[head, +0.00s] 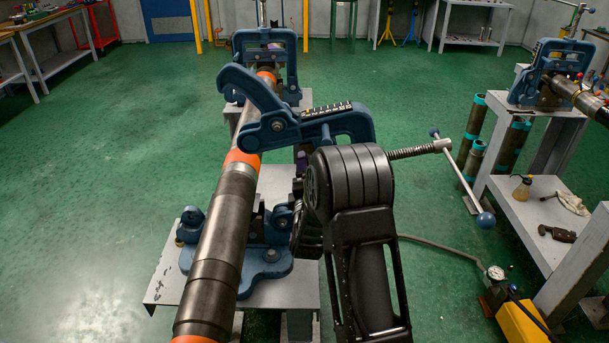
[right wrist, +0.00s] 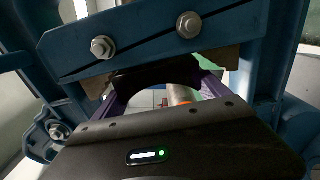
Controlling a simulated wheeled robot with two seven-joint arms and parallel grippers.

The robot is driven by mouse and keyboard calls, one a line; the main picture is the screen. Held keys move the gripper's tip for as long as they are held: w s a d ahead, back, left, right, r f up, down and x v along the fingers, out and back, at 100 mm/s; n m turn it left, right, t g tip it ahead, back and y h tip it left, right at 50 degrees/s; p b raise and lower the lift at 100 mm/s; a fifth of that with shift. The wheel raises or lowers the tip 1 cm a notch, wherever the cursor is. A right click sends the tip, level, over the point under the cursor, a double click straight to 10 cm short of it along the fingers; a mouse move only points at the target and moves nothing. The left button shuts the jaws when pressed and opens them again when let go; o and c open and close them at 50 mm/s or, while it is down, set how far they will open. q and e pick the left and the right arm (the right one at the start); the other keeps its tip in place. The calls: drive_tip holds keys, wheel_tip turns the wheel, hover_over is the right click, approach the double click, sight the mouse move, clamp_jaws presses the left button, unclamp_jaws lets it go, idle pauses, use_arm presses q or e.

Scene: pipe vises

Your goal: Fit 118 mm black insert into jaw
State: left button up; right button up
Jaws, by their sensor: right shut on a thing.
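The near blue pipe vise (head: 265,245) stands on a grey stand, with its hinged upper part raised and tilted open. A long dark pipe with orange bands (head: 225,230) lies along it. My right gripper (head: 301,162) is beside the vise, mostly hidden behind my own black arm in the head view. In the right wrist view, its purple fingers (right wrist: 155,88) are shut on a black insert (right wrist: 152,73) with a curved recess. The insert sits just below a blue jaw (right wrist: 150,42) with two bolts; whether they touch is unclear. My left gripper is out of view.
A second blue vise (head: 265,60) stands behind, along the same pipe. Another vise (head: 550,72) is on a bench at right. The T-handle screw (head: 440,146) sticks out to the right of my arm. The green floor at left is clear.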

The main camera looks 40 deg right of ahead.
drive_tip(key=shift+s+d, duration=0.15)
drive_tip(key=shift+d, duration=0.05)
drive_tip(key=o, duration=1.3)
drive_tip(key=b+v, duration=0.1)
drive_tip(key=v, duration=0.7)
idle(0.4)
